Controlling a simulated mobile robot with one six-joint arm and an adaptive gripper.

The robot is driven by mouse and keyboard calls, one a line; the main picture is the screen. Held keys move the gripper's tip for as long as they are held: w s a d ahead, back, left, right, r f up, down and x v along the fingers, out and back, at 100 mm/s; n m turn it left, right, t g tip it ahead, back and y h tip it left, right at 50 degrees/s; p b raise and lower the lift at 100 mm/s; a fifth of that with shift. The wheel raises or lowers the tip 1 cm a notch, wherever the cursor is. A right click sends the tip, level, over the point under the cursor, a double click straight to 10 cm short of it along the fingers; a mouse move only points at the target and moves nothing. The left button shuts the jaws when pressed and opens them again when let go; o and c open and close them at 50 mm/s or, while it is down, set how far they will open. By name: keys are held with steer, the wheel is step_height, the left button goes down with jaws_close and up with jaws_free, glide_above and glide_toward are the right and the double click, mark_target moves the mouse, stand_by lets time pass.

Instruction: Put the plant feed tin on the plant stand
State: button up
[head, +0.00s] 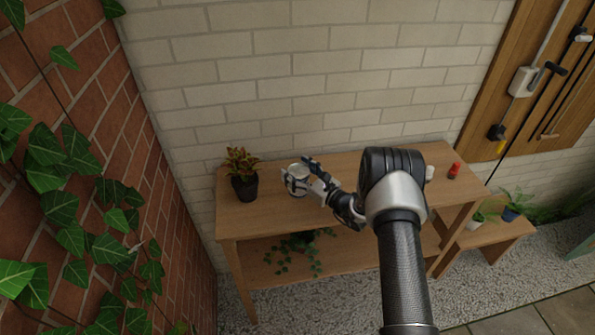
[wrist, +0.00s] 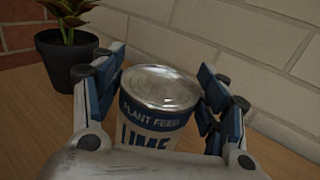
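The plant feed tin (wrist: 155,110) is white and blue with a silver lid and stands upright between the fingers of my gripper (wrist: 163,85) in the wrist view. The finger pads lie close along both sides; whether both press on it I cannot tell. In the head view the tin (head: 296,174) is on the left part of the wooden bench (head: 260,212), with my gripper (head: 300,177) around it. A low wooden stand (head: 500,235), seemingly the plant stand, is right of the bench, partly hidden by it. Potted plants are on it.
A dark pot with a reddish plant (head: 243,180) stands just left of the tin. A white item (head: 430,172) and a red bottle (head: 454,171) are at the bench's right end. A trailing plant (head: 300,245) is on the lower shelf. A brick wall (head: 300,80) runs behind.

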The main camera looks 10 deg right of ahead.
steer(key=shift+o, duration=0.9)
